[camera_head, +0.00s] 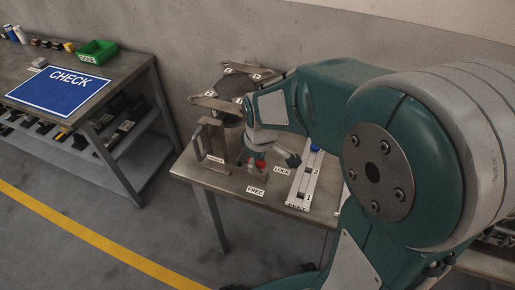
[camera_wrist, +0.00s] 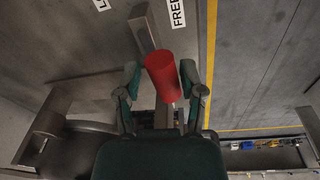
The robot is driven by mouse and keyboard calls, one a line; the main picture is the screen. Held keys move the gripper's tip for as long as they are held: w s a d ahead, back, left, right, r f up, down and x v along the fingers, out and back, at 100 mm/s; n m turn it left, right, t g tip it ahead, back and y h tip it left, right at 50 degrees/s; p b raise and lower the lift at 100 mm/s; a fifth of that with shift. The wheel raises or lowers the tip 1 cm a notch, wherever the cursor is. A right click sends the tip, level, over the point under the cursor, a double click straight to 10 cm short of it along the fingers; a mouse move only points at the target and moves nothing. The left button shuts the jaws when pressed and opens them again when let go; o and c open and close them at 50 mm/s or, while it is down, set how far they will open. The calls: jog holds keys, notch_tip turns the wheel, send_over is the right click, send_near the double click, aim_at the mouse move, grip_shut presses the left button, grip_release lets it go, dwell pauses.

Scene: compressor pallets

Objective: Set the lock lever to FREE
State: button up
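The lock lever's red grip (camera_wrist: 163,77) lies between the two fingers of my gripper (camera_wrist: 159,78) in the wrist view. The fingers are spread, with a gap on the left; on the right I cannot tell whether they touch. A grey metal bar (camera_wrist: 143,28) shows beyond the grip. In the head view the red grip (camera_head: 260,164) is small and partly hidden by my gripper and arm. The FREE label (camera_head: 256,190) is in front of it and the LOCK label (camera_head: 282,170) to its right. The FREE label also shows in the wrist view (camera_wrist: 177,12).
The lever stands on a metal table (camera_head: 226,184). A workbench with a blue CHECK board (camera_head: 58,92) and green bin (camera_head: 97,52) is farther left. Floor between is clear.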

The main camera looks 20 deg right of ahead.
jog(key=r, duration=0.5)
jog(key=s+r, duration=0.1)
jog(key=r, duration=0.2)
jog(key=shift+r, duration=0.3)
jog(key=shift+r, duration=0.1)
grip_shut()
jog(key=w+d+r+m+g, duration=0.2)
jog(key=w+r+m, duration=0.4)
jog(key=m, duration=1)
jog(key=s+f, duration=0.1)
jog(key=f, duration=0.2)
jog(key=s+f, duration=0.1)
jog(key=f, duration=0.3)
jog(key=s+f, duration=0.1)
jog(key=f, duration=0.2)
jog(key=shift+a+f, duration=0.4)
jog(key=shift+s+a+f, duration=0.3)
jog(key=shift+s+f, duration=0.15)
jog(key=shift+f, duration=0.05)
